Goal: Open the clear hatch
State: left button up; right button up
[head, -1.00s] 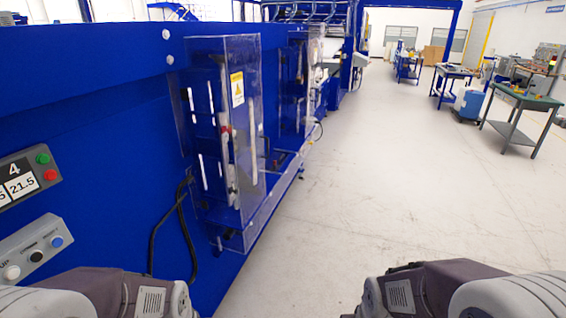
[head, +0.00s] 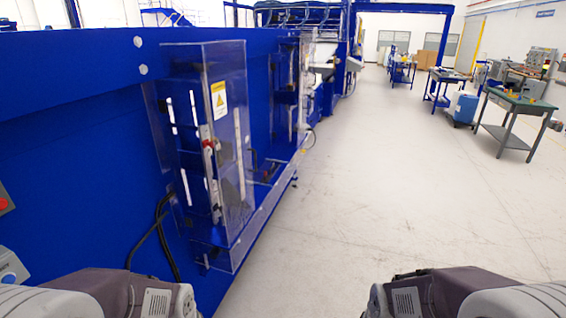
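The clear hatch (head: 231,150) is a tall transparent cover on the side of the blue machine, left of centre in the head view. It carries a yellow and white warning label (head: 218,99) and looks closed over the slotted blue panel behind it. A red part (head: 209,146) shows at mid-height, seen through or on the cover. A second clear cover (head: 299,85) stands farther along the machine. Parts of my two arms show at the bottom left and bottom right, well apart from the hatch. Neither gripper is in view.
The blue machine (head: 75,140) fills the left side. Black cables (head: 153,245) hang below the hatch's left edge. A wide grey floor (head: 380,190) is clear to the right. A green-topped table (head: 520,105) and a blue bin (head: 464,108) stand at the far right.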

aim_at(274, 162)
jog(key=i+l+z, duration=0.15)
jog(key=i, duration=0.55)
jog(key=i+l+z, duration=0.1)
jog(key=i+l, duration=0.2)
jog(key=i, duration=0.4)
jog(key=i+l+z, duration=0.15)
jog(key=i, duration=0.55)
jog(key=i+u, duration=0.8)
jog(key=i+l+u, duration=0.6)
jog(key=i+u, duration=0.15)
jog(key=i, duration=0.05)
